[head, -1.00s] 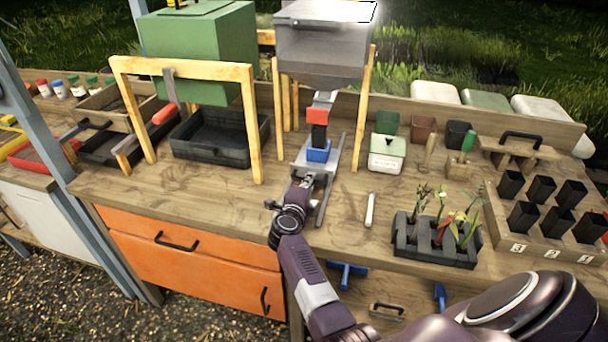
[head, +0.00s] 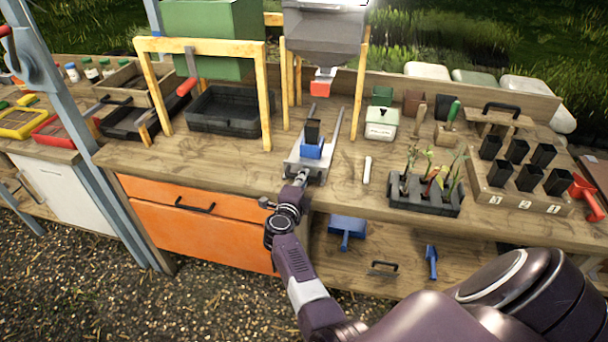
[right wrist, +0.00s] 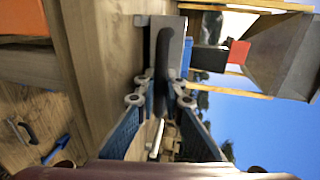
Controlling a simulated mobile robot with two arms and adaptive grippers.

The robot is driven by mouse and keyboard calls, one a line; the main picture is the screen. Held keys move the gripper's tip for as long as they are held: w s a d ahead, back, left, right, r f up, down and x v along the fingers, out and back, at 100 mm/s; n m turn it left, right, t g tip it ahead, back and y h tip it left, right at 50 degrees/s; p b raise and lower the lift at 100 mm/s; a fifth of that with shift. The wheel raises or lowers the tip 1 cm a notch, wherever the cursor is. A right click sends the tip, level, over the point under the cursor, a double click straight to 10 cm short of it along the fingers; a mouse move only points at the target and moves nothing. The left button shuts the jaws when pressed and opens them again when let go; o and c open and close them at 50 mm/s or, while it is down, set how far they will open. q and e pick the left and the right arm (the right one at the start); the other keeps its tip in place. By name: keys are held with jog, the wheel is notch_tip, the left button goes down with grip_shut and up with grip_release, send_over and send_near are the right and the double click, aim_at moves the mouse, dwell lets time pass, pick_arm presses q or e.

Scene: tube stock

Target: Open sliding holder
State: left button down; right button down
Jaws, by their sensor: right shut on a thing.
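The sliding holder (head: 294,163) is a grey metal plate on rails (head: 337,128), with a blue cradle (head: 312,151) and a black pot (head: 313,130) on it. It sits near the front edge of the workbench, in front of the grey hopper (head: 326,38) with its red outlet (head: 321,88). My right gripper (head: 301,180) is at the front end of the holder. In the right wrist view its fingers (right wrist: 160,90) are shut around the holder's dark handle (right wrist: 162,52). My left gripper is out of view.
A grey plant tray (head: 425,203) and a white marker (head: 367,170) lie to the right on the bench. Orange drawers (head: 205,235) are below left. A wooden frame (head: 262,95) stands behind left. A lower shelf (head: 345,270) holds blue tools.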

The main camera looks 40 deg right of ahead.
jog(key=shift+s+a, duration=0.25)
jog(key=shift+a, duration=0.15)
jog(key=c, duration=2.3)
grip_release()
